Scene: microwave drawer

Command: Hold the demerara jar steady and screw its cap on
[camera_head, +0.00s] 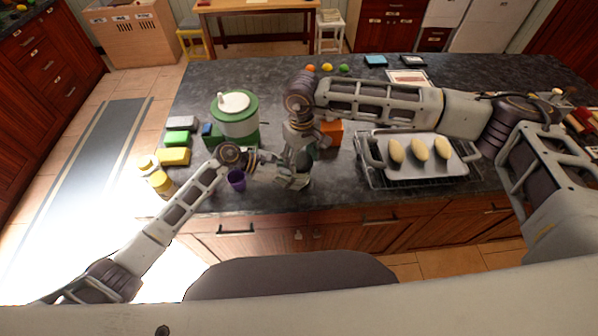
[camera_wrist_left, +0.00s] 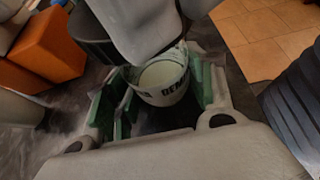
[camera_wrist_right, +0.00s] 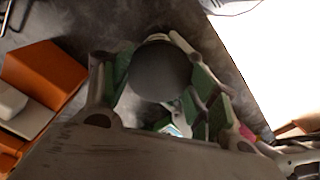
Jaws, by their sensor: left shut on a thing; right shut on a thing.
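The demerara jar (camera_wrist_left: 165,80), pale with dark lettering, sits between the green-padded fingers of my left gripper (camera_wrist_left: 165,95), which is shut on it. In the head view my left gripper (camera_head: 264,160) reaches in from the left, and the jar is hidden among the grippers. My right gripper (camera_head: 292,178) points down from above at the same spot. In the right wrist view the dark round cap (camera_wrist_right: 160,70) is between the fingers of my right gripper (camera_wrist_right: 165,85), shut on it. Whether the cap touches the jar's rim is hidden.
An orange box (camera_head: 331,132) is just right. A green and white canister (camera_head: 236,115) stands behind left. A tray (camera_head: 453,164) with pale rolls sits on a rack at right.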

